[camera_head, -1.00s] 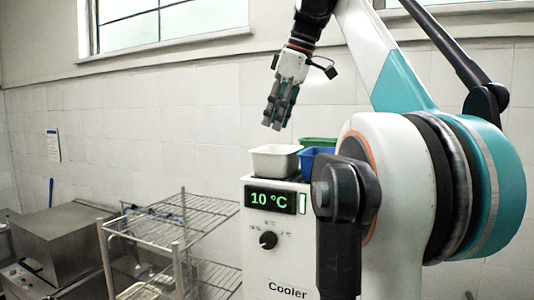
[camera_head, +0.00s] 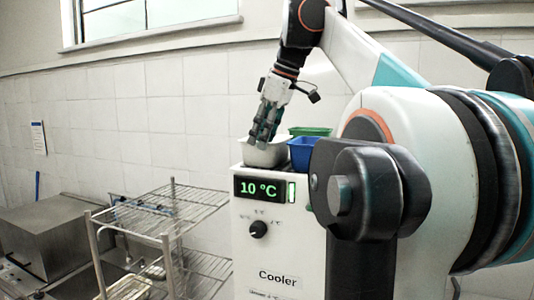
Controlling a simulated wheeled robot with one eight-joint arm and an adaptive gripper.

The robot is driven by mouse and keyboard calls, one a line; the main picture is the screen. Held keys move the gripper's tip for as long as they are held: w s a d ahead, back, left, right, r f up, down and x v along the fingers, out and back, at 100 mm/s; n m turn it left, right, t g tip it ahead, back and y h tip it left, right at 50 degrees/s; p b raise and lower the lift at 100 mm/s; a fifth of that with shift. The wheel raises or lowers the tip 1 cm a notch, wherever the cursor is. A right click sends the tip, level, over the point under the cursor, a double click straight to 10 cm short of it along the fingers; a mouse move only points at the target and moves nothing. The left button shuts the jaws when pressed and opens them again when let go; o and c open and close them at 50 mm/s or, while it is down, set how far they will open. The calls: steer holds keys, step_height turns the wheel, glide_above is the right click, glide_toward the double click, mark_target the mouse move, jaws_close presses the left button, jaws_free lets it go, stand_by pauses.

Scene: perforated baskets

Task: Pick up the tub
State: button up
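Three tubs stand on top of the white cooler (camera_head: 280,245): a white tub (camera_head: 257,155) at the left, a blue tub (camera_head: 302,153) at the right, and a green tub (camera_head: 310,131) behind. Which one the task means cannot be told from its words. My gripper (camera_head: 261,140) points down at the white tub, its fingertips at or just inside the tub's rim and covering part of it. The finger gap and any contact with the tub are too small to make out.
A wire rack (camera_head: 165,215) stands left of the cooler, with a metal unit (camera_head: 45,235) farther left. A tiled wall (camera_head: 130,110) is behind. My arm fills the right side and hides what lies there.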

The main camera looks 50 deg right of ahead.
mark_target(257, 156)
steer(key=x, duration=0.3)
steer(key=shift+w+f, duration=0.2)
steer(key=shift+w, duration=0.15)
steer(key=shift+f, duration=0.35)
steer(key=shift+w, duration=0.1)
jaws_close()
